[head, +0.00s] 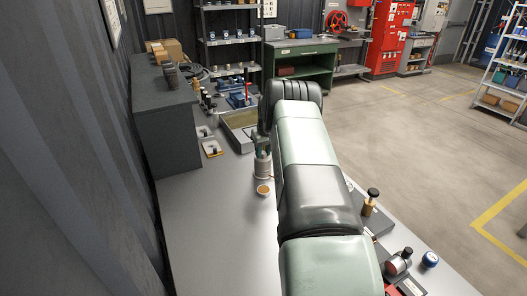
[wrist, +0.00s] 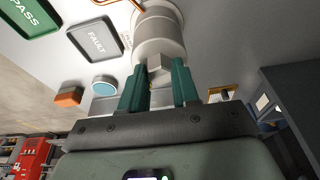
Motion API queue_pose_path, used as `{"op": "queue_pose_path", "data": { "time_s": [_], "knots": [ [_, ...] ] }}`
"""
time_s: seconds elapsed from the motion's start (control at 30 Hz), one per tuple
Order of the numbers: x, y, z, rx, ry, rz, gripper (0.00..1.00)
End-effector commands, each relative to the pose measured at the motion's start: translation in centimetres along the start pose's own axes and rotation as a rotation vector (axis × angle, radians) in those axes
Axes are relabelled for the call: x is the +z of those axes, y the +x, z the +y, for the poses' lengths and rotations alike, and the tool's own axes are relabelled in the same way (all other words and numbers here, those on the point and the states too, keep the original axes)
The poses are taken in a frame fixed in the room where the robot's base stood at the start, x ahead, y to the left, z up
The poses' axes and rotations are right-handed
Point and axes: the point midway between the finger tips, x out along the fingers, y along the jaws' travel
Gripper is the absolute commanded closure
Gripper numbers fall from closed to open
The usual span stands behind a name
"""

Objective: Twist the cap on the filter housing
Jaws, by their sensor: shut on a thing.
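The filter housing is a pale grey cylinder (head: 262,167) standing on the metal bench in the head view. It also fills the top middle of the wrist view (wrist: 158,30). A grey, hex-shaped cap (wrist: 158,67) sits on the housing's near end. My gripper (wrist: 158,84) has its two green fingers on either side of the cap, shut on it. In the head view my arm hides most of my gripper, and only a bit of green (head: 258,146) shows above the housing. Whether the cap has turned cannot be told.
A small orange-brown dish (head: 263,190) lies close in front of the housing. A green PASS plate (wrist: 30,15) and a grey FAULT plate (wrist: 95,40) lie beside it. A shallow tray (head: 238,130) stands behind. A black-knobbed brass part (head: 370,202) stands right. The bench's left front is clear.

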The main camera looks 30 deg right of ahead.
Motion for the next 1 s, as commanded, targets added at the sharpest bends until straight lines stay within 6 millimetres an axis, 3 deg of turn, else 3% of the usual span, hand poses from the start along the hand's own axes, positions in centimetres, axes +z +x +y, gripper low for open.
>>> {"op": "queue_pose_path", "data": {
  "time_s": [0.17, 0.2, 0.37, 0.57, 0.67, 1.0],
  "knots": [
    [-0.13, -0.11, 0.17, 0.004, 0.005, 0.005, 1.0],
    [-0.13, -0.11, 0.17, 0.004, 0.005, 0.005, 0.65],
    [-0.09, -0.08, 0.13, 0.003, 0.003, 0.003, 0.41],
    [-0.05, -0.05, 0.08, 0.002, 0.002, 0.002, 0.4],
    [-0.02, -0.01, 0.06, 0.001, 0.002, 0.001, 0.27],
    [-0.13, -0.34, 0.06, 0.001, 0.002, 0.002, 0.27]
  ]
}}
